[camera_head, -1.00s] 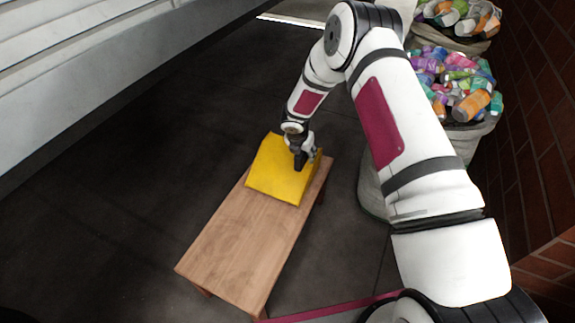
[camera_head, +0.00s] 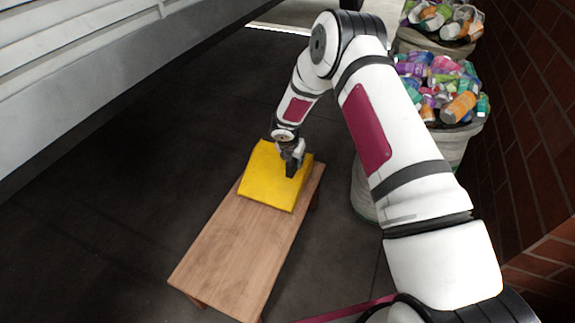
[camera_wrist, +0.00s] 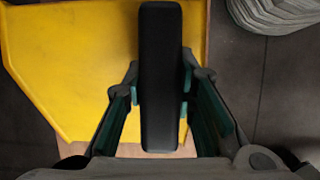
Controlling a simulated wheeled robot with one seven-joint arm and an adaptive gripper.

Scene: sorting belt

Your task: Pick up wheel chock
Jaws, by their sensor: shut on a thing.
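The yellow wheel chock (camera_head: 270,180) sits at the far end of a wooden bench (camera_head: 232,240). My gripper (camera_head: 292,165) is over its right part, shut on a black bar-like handle (camera_wrist: 160,75). In the wrist view the handle stands between my two fingers, with the chock's yellow surface (camera_wrist: 70,65) behind and to the left. My gripper also shows in the wrist view (camera_wrist: 160,105). The arm hides part of the chock's far side. I cannot tell whether the chock's underside touches the bench.
Sacks full of colourful cans (camera_head: 440,90) stand right of the bench, near a brick wall (camera_head: 525,120). A large grey metal structure (camera_head: 110,60) runs along the upper left. Dark floor (camera_head: 130,180) lies open left of the bench.

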